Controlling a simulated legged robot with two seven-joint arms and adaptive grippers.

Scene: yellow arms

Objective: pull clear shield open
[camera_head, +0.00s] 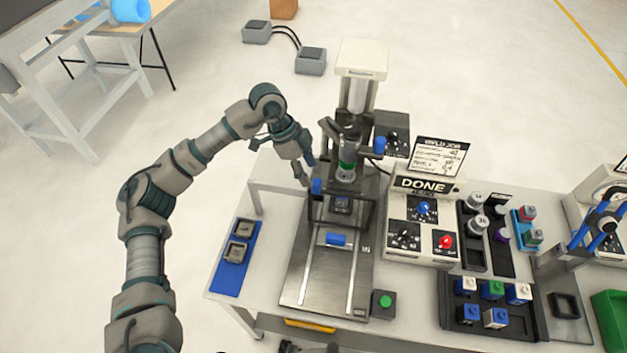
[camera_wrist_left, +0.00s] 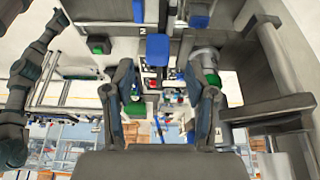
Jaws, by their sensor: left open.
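A press-like machine (camera_head: 352,100) stands on the bench with a green-banded tool in its middle. A clear shield (camera_head: 358,222) with dark edges seems to surround the machine's work area; its outline is hard to make out. A blue tab (camera_head: 317,187) sits at its left side, and a blue handle (camera_head: 336,240) lies lower on the metal base. My left gripper (camera_head: 308,173) is just left of the machine, pointing down close to the blue tab. In the left wrist view the gripper (camera_wrist_left: 163,85) is open, with a blue piece (camera_wrist_left: 157,50) between and beyond its fingers. Contact cannot be told.
A control box (camera_head: 422,225) with a DONE sign and knobs stands right of the machine. A dark tray (camera_head: 492,312) of colored blocks is at the right front. A blue mat (camera_head: 233,265) with two grey parts lies left. Floor left of the bench is open.

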